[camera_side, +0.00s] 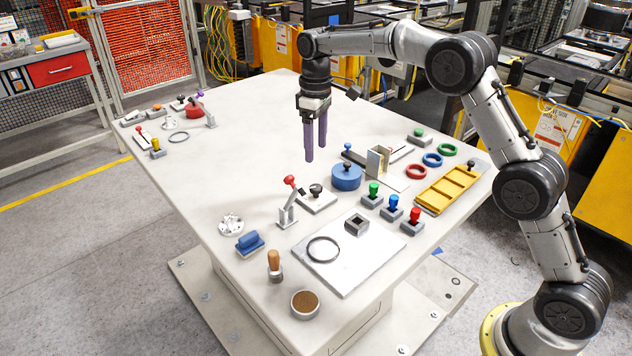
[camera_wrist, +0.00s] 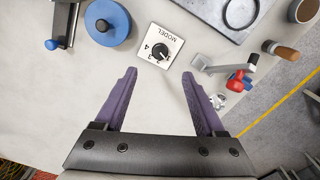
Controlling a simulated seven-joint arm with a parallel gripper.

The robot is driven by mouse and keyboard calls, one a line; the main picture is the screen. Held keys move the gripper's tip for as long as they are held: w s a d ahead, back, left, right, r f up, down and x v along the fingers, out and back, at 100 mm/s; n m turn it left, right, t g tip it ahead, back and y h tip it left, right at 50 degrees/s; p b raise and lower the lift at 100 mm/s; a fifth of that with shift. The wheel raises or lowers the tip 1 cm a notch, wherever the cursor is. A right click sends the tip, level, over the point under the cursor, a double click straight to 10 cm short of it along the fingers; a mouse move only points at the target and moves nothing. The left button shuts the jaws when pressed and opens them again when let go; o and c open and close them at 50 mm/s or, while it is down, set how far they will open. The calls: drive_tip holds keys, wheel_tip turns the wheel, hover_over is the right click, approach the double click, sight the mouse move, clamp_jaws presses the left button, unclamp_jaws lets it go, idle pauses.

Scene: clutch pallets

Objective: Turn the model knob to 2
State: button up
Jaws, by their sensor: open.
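The model knob (camera_wrist: 159,51) is a black dial on a white square plate marked MODEL, with numbers around one side. A 4 is legible at the dial's left; the other numbers are small, and I cannot tell which one the dial points to. In the side view the knob (camera_side: 316,188) sits on its plate near the table's middle, beside the red-balled lever. My gripper (camera_side: 315,152) has two purple fingers, apart and empty, above the table and behind the knob. In the wrist view the gripper (camera_wrist: 159,73) has the plate just beyond its fingertips, roughly centred between them.
A blue drum (camera_side: 346,178) stands right of the knob and a red-balled lever (camera_side: 289,200) left of it. A white board (camera_side: 345,265) with a black ring lies in front. Colored push buttons (camera_side: 392,205) and a yellow tray (camera_side: 447,190) are at right. The table's left middle is clear.

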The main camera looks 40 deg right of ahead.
sight(316, 186)
wheel_tip(316, 186, down, 11)
drive_tip(key=shift+f, duration=0.1)
idle(0.3)
clamp_jaws()
